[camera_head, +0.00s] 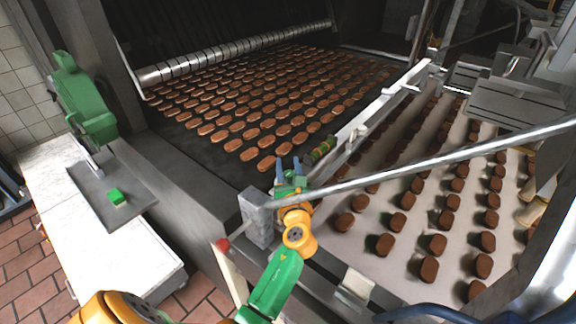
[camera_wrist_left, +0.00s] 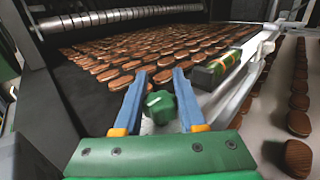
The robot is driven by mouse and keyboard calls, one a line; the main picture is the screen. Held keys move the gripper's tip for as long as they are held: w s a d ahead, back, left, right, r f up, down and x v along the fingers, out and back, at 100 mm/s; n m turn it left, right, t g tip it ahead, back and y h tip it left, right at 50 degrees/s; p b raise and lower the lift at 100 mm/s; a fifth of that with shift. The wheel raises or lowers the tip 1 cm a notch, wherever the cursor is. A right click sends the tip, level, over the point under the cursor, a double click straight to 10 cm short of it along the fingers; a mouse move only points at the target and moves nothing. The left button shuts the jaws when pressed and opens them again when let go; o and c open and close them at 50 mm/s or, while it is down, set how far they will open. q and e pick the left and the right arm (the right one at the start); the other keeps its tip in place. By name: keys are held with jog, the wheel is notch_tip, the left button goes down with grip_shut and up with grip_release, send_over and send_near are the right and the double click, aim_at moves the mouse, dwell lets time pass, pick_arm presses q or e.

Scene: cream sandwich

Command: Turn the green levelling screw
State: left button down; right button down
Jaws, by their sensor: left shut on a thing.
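The green levelling screw (camera_wrist_left: 160,106) shows in the left wrist view as a faceted green knob between the two blue fingers. My left gripper (camera_wrist_left: 160,90) is shut on it, with one finger on either side. In the head view my left gripper (camera_head: 290,168) is at the near corner of the dark oven belt, by the end of the long metal rail (camera_head: 370,118). The screw itself is hard to make out there behind the fingers. My right gripper is in neither view.
Brown biscuits lie in rows on the dark belt (camera_head: 185,125) and the pale belt (camera_head: 350,245). A grey block (camera_head: 258,220), a red knob (camera_head: 222,245) and a slanting metal bar (camera_head: 430,160) are close to my left arm. A green device (camera_head: 85,105) stands at left.

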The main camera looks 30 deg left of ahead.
pick_arm(q)
jog(key=shift+s+a+f+n+g+y+b, duration=0.1)
jog(key=shift+f+n+g+y+b, duration=0.05)
jog(key=shift+n+g+y+b, duration=0.65)
jog(key=n+g+y+b, duration=0.1)
jog(key=n+g+b, duration=0.1)
jog(key=g, duration=0.1)
jog(key=s+n+g+y+b, duration=0.1)
jog(key=n+g+y+b, duration=0.1)
jog(key=g+b, duration=0.1)
jog(key=n+g+y+b, duration=0.1)
jog(key=n+g+b, duration=0.1)
jog(key=shift+s+a+f+g+b, duration=0.15)
jog(key=shift+s+a+g+b, duration=0.15)
jog(key=shift+a+g, duration=0.1)
jog(key=shift+s+n+g+y+b, duration=0.2)
jog(key=shift+n+g+y+b, duration=0.2)
jog(key=shift+n+g+b, duration=0.75)
jog(key=shift+g, duration=0.35)
jog(key=shift+m, duration=0.25)
jog(key=shift+c, duration=2.4)
grip_release()
jog(key=shift+a, duration=0.1)
jog(key=shift+r, duration=0.3)
